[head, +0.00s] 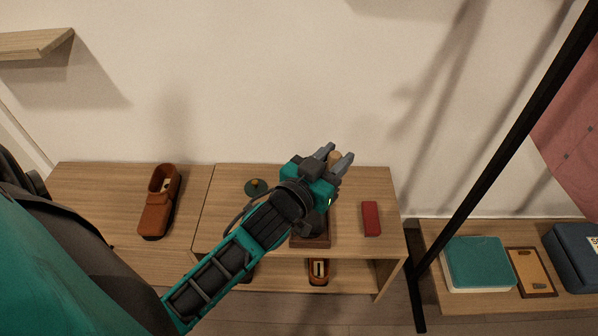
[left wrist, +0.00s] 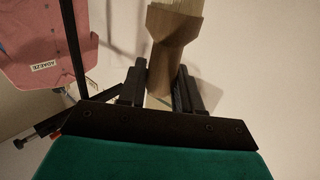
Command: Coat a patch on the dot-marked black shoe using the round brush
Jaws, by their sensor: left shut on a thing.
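My left gripper (head: 338,154) is raised in front of the wall, above the right half of the bench. It is shut on the wooden round brush (head: 334,159), whose tan end shows between the fingers. In the left wrist view, the brush (left wrist: 173,25) stands between the fingers, with a flared wooden body and a pale part at the picture's top edge. I cannot make out the dot-marked black shoe; my left arm covers part of the bench and the lower shelf. My right gripper is out of view.
A brown shoe (head: 160,204) stands on the bench's left. A dark green round thing (head: 255,188), a red block (head: 371,219) and a dark brown block (head: 311,242) are on the right half. Another brown shoe (head: 318,273) is on the lower shelf. A black pole (head: 489,146) rises at right.

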